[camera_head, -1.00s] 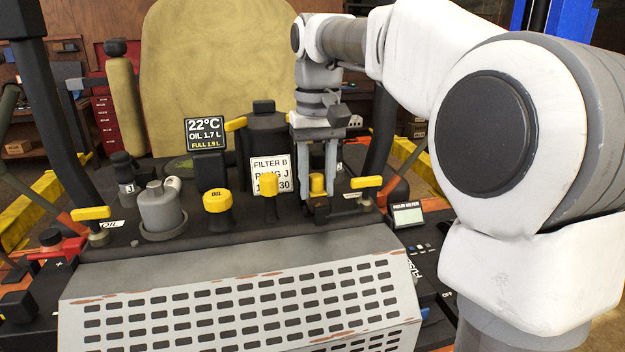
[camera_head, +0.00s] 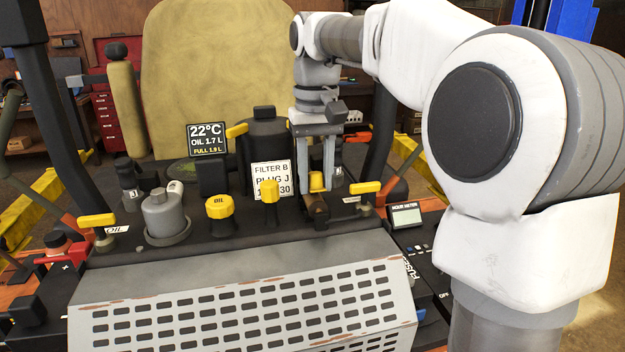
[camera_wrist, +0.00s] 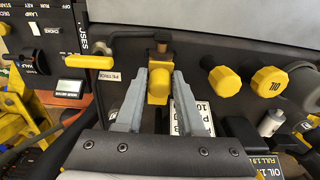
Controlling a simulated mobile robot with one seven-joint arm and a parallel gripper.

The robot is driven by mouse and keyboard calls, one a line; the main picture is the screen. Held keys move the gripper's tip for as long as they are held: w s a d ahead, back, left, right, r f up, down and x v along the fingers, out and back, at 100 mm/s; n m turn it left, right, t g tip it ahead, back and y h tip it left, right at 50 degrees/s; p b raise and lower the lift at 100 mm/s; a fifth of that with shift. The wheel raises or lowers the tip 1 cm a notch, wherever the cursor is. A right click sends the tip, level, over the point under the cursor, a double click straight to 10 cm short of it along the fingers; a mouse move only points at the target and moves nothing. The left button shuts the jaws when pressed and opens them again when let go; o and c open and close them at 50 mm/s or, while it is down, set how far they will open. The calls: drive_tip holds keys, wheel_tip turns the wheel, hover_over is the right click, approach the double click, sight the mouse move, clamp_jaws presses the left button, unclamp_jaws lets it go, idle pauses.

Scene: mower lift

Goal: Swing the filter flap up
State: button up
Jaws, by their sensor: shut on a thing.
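My gripper (camera_head: 318,190) points down at the right end of the black deck. Its two grey fingers are shut on a yellow cap (camera_head: 316,181) that sits on a brown, brass-like fitting (camera_head: 315,209). In the wrist view the yellow cap (camera_wrist: 158,88) lies between the fingertips, with the fitting beyond it. A black canister (camera_head: 264,138) stands behind the sign, with a yellow lever (camera_head: 237,130) at its left. I cannot tell which part is the filter flap.
A yellow petrol lever (camera_head: 365,188) is close on the right. A perforated grey cover (camera_head: 240,310) lies in front.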

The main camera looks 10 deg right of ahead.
drive_tip(key=shift+w+r+p, duration=0.45)
drive_tip(key=shift+r+p, duration=0.25)
drive_tip(key=shift+p, duration=0.15)
drive_tip(key=shift+w+r+p, duration=0.3)
drive_tip(key=shift+w+p, duration=0.15)
drive_tip(key=shift+p, duration=0.25)
drive_tip(key=shift+w+r+p, duration=0.5)
drive_tip(key=shift+p, duration=0.5)
drive_tip(key=shift+w+r, duration=0.15)
drive_tip(key=shift+w, duration=2.1)
drive_tip(key=shift+c, duration=0.4)
drive_tip(key=o, duration=1)
